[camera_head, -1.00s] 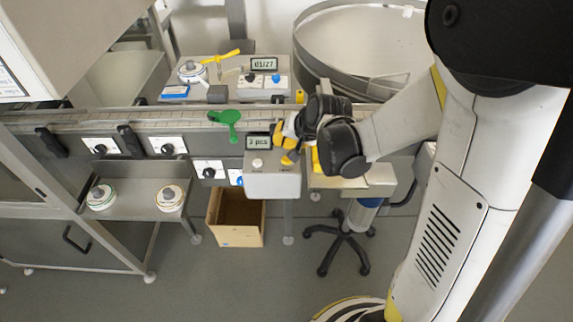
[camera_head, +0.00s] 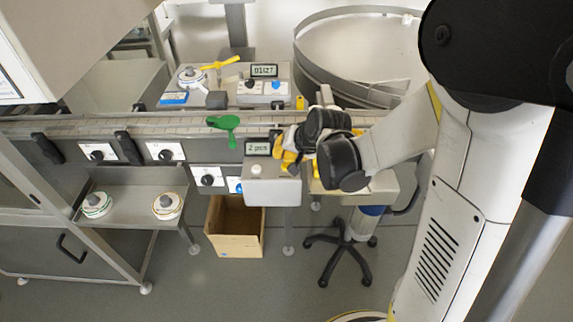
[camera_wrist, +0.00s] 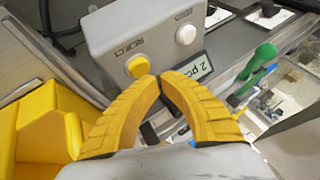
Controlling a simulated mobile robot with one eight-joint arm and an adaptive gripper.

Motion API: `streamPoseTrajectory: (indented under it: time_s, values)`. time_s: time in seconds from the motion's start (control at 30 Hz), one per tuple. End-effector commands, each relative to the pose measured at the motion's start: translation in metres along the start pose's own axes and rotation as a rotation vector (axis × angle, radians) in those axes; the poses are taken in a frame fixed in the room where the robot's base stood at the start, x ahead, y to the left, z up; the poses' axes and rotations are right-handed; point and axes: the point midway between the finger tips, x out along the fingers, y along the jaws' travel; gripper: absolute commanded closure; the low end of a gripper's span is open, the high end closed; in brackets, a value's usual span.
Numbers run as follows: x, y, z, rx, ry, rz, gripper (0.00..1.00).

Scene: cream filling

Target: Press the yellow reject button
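The yellow reject button (camera_wrist: 138,66) sits on the grey control box (camera_wrist: 125,32), beside the word REJECT, in the wrist view. A white button (camera_wrist: 186,34) is further along the same face. My gripper (camera_wrist: 159,80) has yellow ribbed fingers with their tips together and nothing between them. The tips are just beside the yellow button in the picture; I cannot tell whether they touch it. In the head view my gripper (camera_head: 284,157) is at the back right of the control box (camera_head: 272,188), and the yellow button is not clearly visible there.
A small display (camera_head: 258,148) reading "2 pcs" is behind the box. A yellow bin-like object (camera_wrist: 40,130) is left of my fingers in the wrist view. A cardboard box (camera_head: 236,243) is on the floor below.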

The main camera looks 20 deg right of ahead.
Motion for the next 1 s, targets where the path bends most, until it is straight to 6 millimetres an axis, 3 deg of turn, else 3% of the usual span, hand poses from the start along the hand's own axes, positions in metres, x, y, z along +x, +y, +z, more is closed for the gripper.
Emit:
streamPoseTrajectory:
  time_s: [1.0]
  values:
    - [0.0074,0.0040,0.0040,0.000,0.000,0.000,1.00]
